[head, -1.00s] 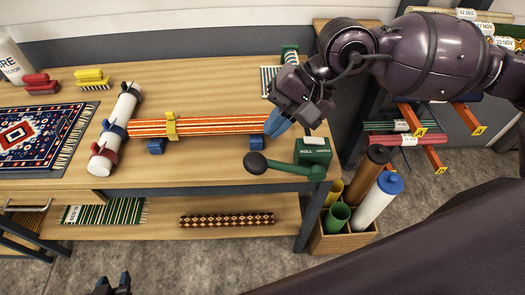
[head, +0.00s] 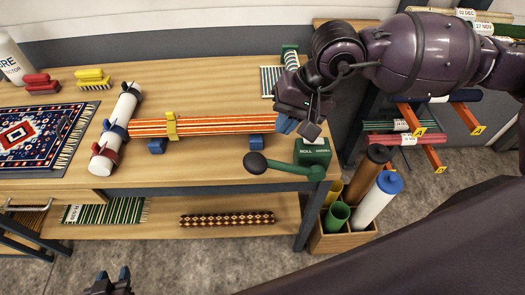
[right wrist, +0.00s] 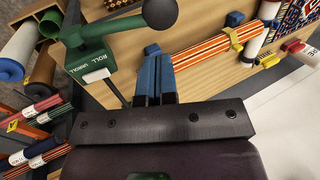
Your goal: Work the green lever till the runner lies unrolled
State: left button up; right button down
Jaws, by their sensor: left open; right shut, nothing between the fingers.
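The green lever (head: 290,168) is a crank arm with a dark round knob (head: 255,163), on a green box (head: 312,155) marked ROLL and UNROLL at the table's front right. The knob points left in the head view. The lever (right wrist: 98,27) and box (right wrist: 92,66) also show in the right wrist view. The orange-striped runner (head: 215,125) looks like a long narrow roll, lying across blue supports. My right gripper (head: 286,125) is shut and empty, just behind the box, its blue fingers together (right wrist: 154,75). My left gripper (head: 112,280) is open, low at the picture's bottom edge.
A yellow clamp (head: 171,126) sits over the runner. A crate of tubes (head: 345,240) stands on the floor right of the table. Bare tabletop lies behind the runner.

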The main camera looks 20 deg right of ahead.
aim_at(258, 160)
jog(key=p+x, duration=0.1)
jog(key=x, duration=0.8)
jog(key=shift+a+f, duration=0.15)
jog(key=shift+f, duration=0.05)
pick_arm(q)
jog(key=shift+s+r, duration=0.15)
jog(key=shift+r, duration=0.5)
pick_arm(e)
jog(key=shift+a+f, duration=0.2)
jog(key=shift+f, duration=0.4)
